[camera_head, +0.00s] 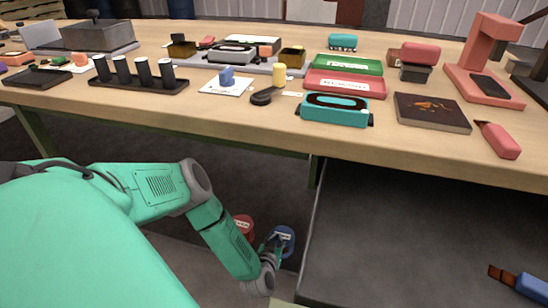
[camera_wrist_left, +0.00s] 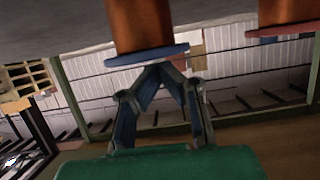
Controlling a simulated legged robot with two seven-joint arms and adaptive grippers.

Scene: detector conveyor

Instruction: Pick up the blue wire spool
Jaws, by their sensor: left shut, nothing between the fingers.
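The blue wire spool (camera_head: 284,238) is low down beside the dark grey surface, below the table's front edge. In the left wrist view its blue flange (camera_wrist_left: 147,55) and orange-brown core (camera_wrist_left: 139,24) are at the top centre. My left gripper (camera_head: 272,246) is right at the spool and overlaps its near side in the head view. In the left wrist view the fingertips (camera_wrist_left: 163,68) meet just below the flange, shut with nothing between them. I cannot tell whether they touch it. My right gripper is in neither view.
A red spool (camera_head: 243,225) stands just left of the blue one. The wooden table (camera_head: 430,160) above holds several items, including a teal device (camera_head: 335,110) and a dark box (camera_head: 431,113). A blue-handled tool (camera_head: 530,287) lies on the dark grey surface (camera_head: 400,240), otherwise mostly clear.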

